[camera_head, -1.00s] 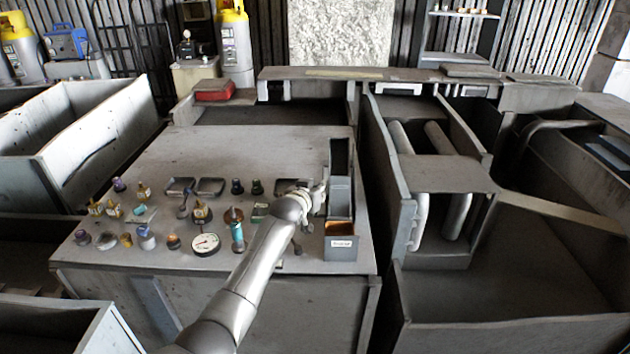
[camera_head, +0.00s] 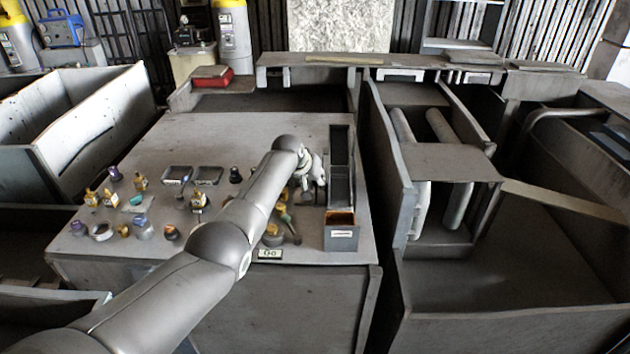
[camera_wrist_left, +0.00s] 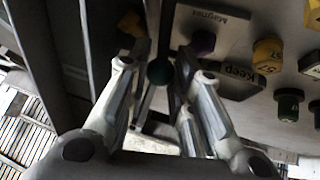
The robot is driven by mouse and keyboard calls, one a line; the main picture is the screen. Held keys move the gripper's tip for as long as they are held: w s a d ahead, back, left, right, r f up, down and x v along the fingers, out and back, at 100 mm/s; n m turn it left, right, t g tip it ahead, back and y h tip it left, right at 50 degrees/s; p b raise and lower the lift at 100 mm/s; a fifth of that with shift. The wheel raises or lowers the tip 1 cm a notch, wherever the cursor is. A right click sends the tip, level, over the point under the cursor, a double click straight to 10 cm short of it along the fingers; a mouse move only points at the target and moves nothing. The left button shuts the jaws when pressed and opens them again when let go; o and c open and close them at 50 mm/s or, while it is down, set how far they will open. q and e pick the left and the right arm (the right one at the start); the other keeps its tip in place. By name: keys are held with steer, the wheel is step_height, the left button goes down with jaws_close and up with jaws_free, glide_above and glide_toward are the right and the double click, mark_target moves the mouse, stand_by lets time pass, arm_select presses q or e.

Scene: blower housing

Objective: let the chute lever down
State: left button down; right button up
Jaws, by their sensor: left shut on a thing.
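The chute (camera_head: 340,180) is a narrow dark grey channel at the right edge of the panel, with an open box at its front. My left gripper (camera_head: 315,172) is close beside its left wall. My right gripper is not in view.
Left of my arm, several bottles and knobs and two shallow trays (camera_head: 208,175) stand on the panel (camera_head: 210,135). A "Go" plate (camera_head: 270,254) lies at its front edge. The wrist view shows "Magnet" (camera_wrist_left: 215,22) and "Keep" (camera_wrist_left: 240,74) plates near the fingers. Grey bins stand right of the panel.

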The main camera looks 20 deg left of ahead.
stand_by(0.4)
arm_select(q)
steer(key=c, duration=1.5)
jaws_free()
steer(key=shift+c, duration=0.2)
steer(key=shift+r, duration=0.1)
steer(key=v, duration=1.1)
steer(key=shift+s+r, duration=0.2)
steer(key=shift+r, duration=0.05)
